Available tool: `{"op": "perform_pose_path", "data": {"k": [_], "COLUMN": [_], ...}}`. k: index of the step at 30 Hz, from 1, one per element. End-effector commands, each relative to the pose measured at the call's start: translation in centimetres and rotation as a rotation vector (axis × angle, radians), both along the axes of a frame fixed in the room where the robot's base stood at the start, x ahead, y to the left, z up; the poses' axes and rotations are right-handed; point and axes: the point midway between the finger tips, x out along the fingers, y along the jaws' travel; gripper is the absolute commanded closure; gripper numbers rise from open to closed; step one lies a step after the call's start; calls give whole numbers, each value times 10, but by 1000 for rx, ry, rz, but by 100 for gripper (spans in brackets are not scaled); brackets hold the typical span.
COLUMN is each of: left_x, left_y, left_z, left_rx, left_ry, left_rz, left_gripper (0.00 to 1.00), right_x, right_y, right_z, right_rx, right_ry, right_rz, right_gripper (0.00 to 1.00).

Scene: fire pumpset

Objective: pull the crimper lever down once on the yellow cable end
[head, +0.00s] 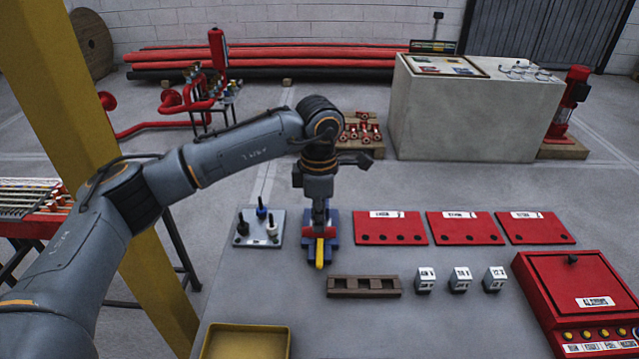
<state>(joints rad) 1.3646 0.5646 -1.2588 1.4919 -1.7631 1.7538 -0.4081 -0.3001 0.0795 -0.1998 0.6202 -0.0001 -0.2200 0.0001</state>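The crimper (333,242) stands on the grey table, with a blue base and a red part in its middle. The yellow cable end (320,257) lies in it and sticks out toward the front. My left gripper (319,222) points straight down over the crimper, at the red part. The crimper's lever is not clear to see: the gripper and wrist cover the top and back of the tool. The fingers are small and dark, and I cannot tell whether they are closed on anything. My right gripper is out of view.
A grey plate with black, blue and white pegs (243,237) stands left of the crimper. Several red panels (390,237) lie to its right. A brown slotted block (364,294), white-topped cubes, a yellow tray (214,345) and a red control box (575,282) stand nearer.

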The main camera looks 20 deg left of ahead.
Motion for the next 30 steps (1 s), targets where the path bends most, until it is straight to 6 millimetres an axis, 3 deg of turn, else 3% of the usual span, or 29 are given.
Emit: {"op": "perform_pose_path", "data": {"k": [30], "left_x": [0], "left_y": [0], "left_z": [106], "left_rx": [-1], "left_ry": [0], "left_rz": [0], "left_gripper": [100], "right_x": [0], "right_y": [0], "right_z": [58], "right_rx": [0], "right_ry": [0], "right_rz": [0], "right_gripper": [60]}}
